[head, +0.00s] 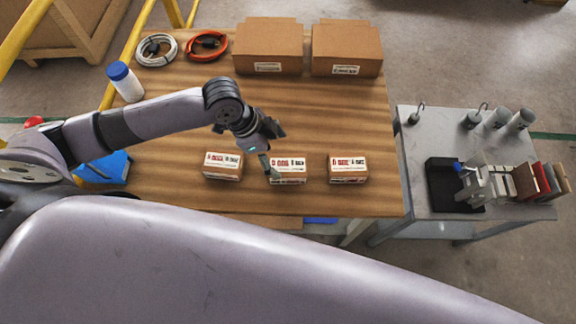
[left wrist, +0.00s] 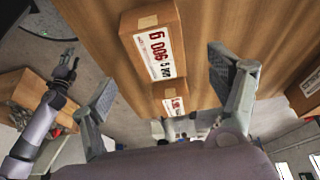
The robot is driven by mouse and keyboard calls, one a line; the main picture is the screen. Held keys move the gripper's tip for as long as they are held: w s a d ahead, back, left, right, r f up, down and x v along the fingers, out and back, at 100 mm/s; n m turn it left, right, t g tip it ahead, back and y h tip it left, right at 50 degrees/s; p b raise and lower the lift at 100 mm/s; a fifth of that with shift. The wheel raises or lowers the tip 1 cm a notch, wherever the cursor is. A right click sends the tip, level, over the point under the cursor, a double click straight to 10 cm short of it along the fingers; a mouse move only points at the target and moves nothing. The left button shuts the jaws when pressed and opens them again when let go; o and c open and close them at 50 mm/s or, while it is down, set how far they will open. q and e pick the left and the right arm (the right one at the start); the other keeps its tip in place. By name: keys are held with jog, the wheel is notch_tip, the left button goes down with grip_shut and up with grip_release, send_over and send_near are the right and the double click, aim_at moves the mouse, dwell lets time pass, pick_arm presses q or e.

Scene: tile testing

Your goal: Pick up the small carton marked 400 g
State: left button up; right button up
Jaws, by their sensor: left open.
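Three small brown cartons with white labels and red and black print stand in a row on the wooden table: the left carton (head: 222,166), the middle carton (head: 289,179) and the right carton (head: 348,170). Their weights are too small to read in the head view. My left gripper (head: 274,150) is open and empty, over the middle carton and hiding part of it. In the left wrist view a carton (left wrist: 150,45) shows between and beyond the open fingers, its label sideways with a weight I cannot read surely. My right gripper (left wrist: 66,66) shows small there.
Two large cartons (head: 268,45) stand at the table's back, beside a white cable coil (head: 157,50) and an orange one (head: 207,46). A white bottle with a blue cap (head: 125,82) is at the left. A grey side table (head: 425,120) with equipment stands right. The table (head: 330,115) between is clear.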

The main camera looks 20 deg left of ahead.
aim_at(287, 165)
pick_arm(q)
jog(key=x, duration=0.6)
jog(key=shift+s+d+f+p, duration=0.1)
jog(key=shift+d+f+p, duration=0.2)
jog(key=shift+d+p, duration=0.05)
jog(key=shift+d+f, duration=0.1)
jog(key=shift+f, duration=0.25)
jog(key=shift+f, duration=0.2)
jog(key=shift+c, duration=0.6)
jog(key=c, duration=1.5)
